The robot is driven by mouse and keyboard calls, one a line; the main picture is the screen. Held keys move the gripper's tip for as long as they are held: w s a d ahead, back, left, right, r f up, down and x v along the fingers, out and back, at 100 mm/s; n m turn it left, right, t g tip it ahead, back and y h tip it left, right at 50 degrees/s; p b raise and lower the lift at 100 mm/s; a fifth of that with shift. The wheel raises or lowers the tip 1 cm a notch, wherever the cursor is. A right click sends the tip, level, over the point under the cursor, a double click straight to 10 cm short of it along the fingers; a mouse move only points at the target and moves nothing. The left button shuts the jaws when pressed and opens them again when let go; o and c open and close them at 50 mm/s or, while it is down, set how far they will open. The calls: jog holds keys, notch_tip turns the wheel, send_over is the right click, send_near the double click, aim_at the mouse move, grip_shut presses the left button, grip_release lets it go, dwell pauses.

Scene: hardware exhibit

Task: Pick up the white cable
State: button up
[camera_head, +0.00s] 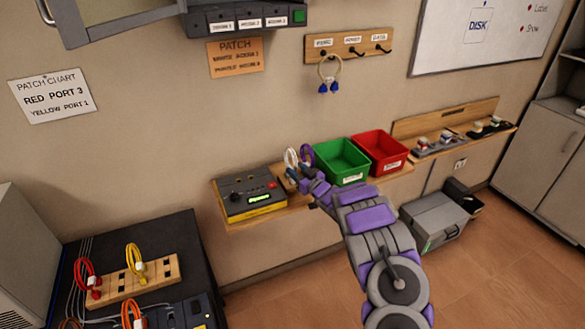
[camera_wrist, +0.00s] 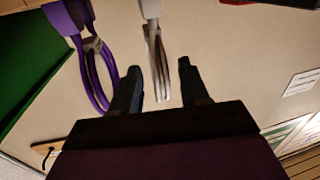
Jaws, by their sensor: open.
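The white cable (camera_head: 290,158) hangs in a loop at the wooden shelf, left of the green bin in the head view. In the wrist view, the white cable (camera_wrist: 155,40) hangs in the gap between my fingertips, with space on both sides. My gripper (camera_wrist: 159,68) is open and its fingers point towards the cable. In the head view my gripper (camera_head: 303,181) is small and partly hides the shelf by the cables. The purple cable (camera_head: 307,153) is right beside the white one; in the wrist view the purple cable (camera_wrist: 88,55) is to the left, near one finger.
A yellow-and-black device (camera_head: 250,203) sits on the shelf to the left. A green bin (camera_head: 343,161) and a red bin (camera_head: 380,152) stand to the right. Keys (camera_head: 329,80) hang on a hook rack above. A black table (camera_head: 190,245) with red and yellow cables is lower left.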

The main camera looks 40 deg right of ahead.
jog(key=shift+w+a+r, duration=0.2)
jog(key=shift+w+a, duration=0.15)
jog(key=shift+a, duration=0.1)
jog(key=shift+w+a+r, duration=0.15)
jog(key=shift+w+a, duration=0.2)
jog(key=shift+a, duration=0.1)
jog(key=shift+d+f, duration=0.2)
jog(key=shift+d, duration=0.45)
jog(key=shift+d+f, duration=0.15)
jog(key=shift+d, duration=0.45)
jog(key=c, duration=0.3)
jog(key=shift+c, duration=0.8)
jog(key=shift+a, duration=0.3)
jog(key=shift+c, duration=0.9)
jog(key=shift+a+r, duration=0.25)
jog(key=shift+a, duration=0.35)
grip_shut()
